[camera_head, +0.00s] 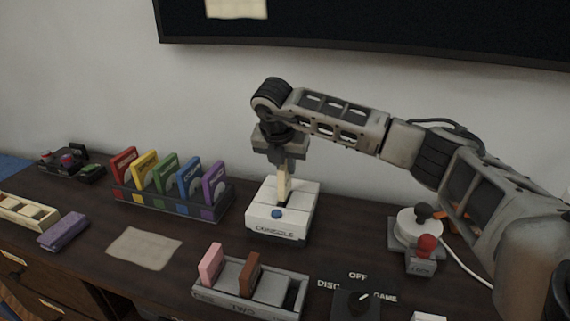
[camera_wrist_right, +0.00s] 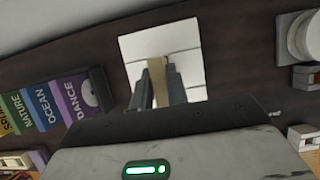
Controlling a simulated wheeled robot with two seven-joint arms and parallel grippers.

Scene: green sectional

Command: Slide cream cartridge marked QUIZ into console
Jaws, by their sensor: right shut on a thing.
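The cream cartridge (camera_head: 283,186) stands upright at the slot in the top of the white console (camera_head: 272,228), which has a blue button on its front. My right gripper (camera_head: 284,163) is above the console, pointing down, shut on the cartridge's upper part. The right wrist view shows the cartridge (camera_wrist_right: 158,80) between the two fingers (camera_wrist_right: 160,92), over the white console (camera_wrist_right: 190,62). The cartridge's lower end meets the dark slot; how deep it sits I cannot tell. Its QUIZ marking is not readable. My left gripper is not in view.
A rack (camera_head: 170,200) of several coloured cartridges stands left of the console. A grey tray (camera_head: 215,294) with pink and brown cartridges is in front. A selector switch (camera_head: 357,301) is at front right. A joystick unit (camera_head: 420,235) stands right. A paper (camera_head: 145,248) lies left.

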